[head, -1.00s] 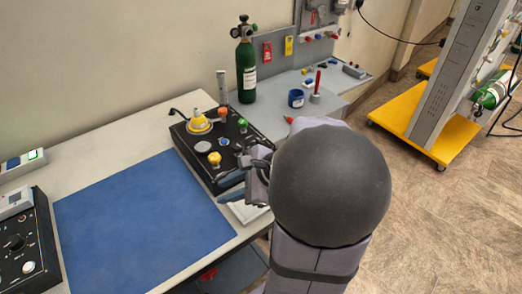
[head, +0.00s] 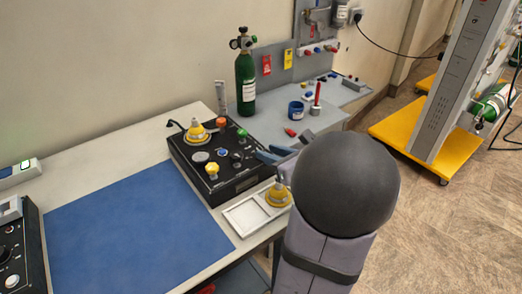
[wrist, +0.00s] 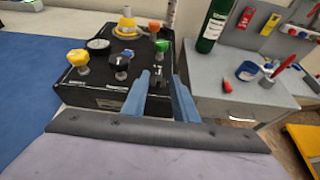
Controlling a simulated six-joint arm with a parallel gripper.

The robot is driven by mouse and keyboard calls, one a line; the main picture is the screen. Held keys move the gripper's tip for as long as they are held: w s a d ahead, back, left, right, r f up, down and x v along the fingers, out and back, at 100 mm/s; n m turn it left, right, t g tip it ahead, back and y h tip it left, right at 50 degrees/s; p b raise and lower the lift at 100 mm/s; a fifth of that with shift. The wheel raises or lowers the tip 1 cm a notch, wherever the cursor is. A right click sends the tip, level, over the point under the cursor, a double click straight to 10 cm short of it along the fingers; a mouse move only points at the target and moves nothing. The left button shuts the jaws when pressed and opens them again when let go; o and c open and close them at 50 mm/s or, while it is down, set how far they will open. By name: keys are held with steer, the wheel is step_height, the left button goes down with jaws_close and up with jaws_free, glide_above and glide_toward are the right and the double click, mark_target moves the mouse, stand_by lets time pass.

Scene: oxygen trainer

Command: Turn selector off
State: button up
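The black trainer box (head: 191,169) sits at the table's right end, with several knobs and a round gauge on top. A dark blue-and-black knob (wrist: 120,62) is in the middle of its panel, and a small black control (wrist: 158,72) is to its right. I cannot read which one is the selector, or its setting. A yellow knob (wrist: 77,58) is at the left and a green knob (wrist: 161,46) at the right. My gripper (wrist: 160,80) is open with nothing seen between its blue fingers. The fingers are at the box's right edge; contact cannot be told.
A white tray (head: 236,220) with a yellow-and-metal fitting (head: 278,196) is in front of the box. A green cylinder (head: 245,82) stands behind. A blue cup (head: 296,109) and a red marker (head: 317,93) stand on the grey bench. The blue mat (head: 130,235) is clear.

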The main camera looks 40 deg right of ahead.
mark_target(257, 148)
steer(key=shift+x, duration=2.4)
jaws_close()
